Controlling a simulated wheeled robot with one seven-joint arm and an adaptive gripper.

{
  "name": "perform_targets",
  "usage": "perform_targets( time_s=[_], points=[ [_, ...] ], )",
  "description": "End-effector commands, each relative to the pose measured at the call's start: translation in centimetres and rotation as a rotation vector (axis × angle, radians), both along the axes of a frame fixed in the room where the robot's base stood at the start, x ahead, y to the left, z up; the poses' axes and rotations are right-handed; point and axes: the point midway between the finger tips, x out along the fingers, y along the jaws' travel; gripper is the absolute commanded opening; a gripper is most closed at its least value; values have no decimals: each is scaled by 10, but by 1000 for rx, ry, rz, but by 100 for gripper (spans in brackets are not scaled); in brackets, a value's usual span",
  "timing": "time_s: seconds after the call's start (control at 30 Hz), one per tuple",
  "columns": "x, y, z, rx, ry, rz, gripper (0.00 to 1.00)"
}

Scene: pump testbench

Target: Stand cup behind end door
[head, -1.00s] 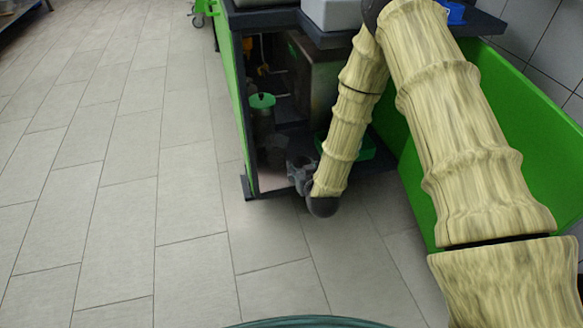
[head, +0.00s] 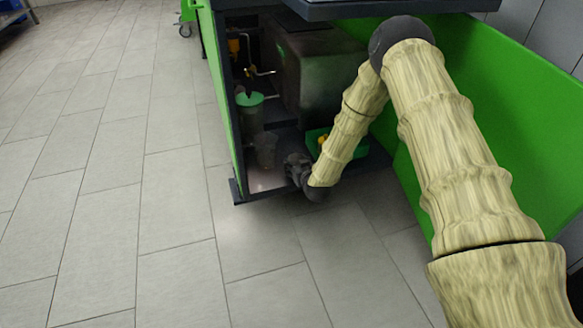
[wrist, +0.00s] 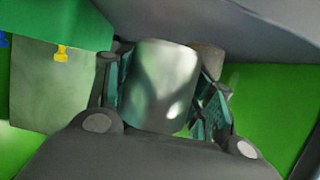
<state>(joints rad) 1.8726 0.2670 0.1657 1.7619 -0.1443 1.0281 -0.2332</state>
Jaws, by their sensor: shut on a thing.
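A grey, shiny cup (wrist: 163,85) is between the fingers of my gripper (wrist: 165,100) in the wrist view, and the fingers are shut on its sides. In the head view the cup (head: 265,150) looks upright and dim, low in the open end of the bench. My gripper (head: 286,165) reaches it from the right at the bench floor's front edge. Whether the cup's base touches the floor cannot be told. The large green panel (head: 495,115), apparently the end door, stands open at the right.
A cylinder with a green lid (head: 250,112) stands just behind the cup. A green tray (head: 352,152) with a yellow thing is behind my forearm. A metal tank (head: 322,80) fills the back. A thin green side panel (head: 222,100) bounds the left. Tiled floor in front is clear.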

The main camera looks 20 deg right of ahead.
Motion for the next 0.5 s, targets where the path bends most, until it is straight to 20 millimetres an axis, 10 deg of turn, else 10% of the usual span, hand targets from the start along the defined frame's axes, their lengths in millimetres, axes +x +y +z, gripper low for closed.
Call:
perform_targets(
  time_s=[0.5],
  points=[
    [57,1,-6,0,-1,0,27]
  ],
)
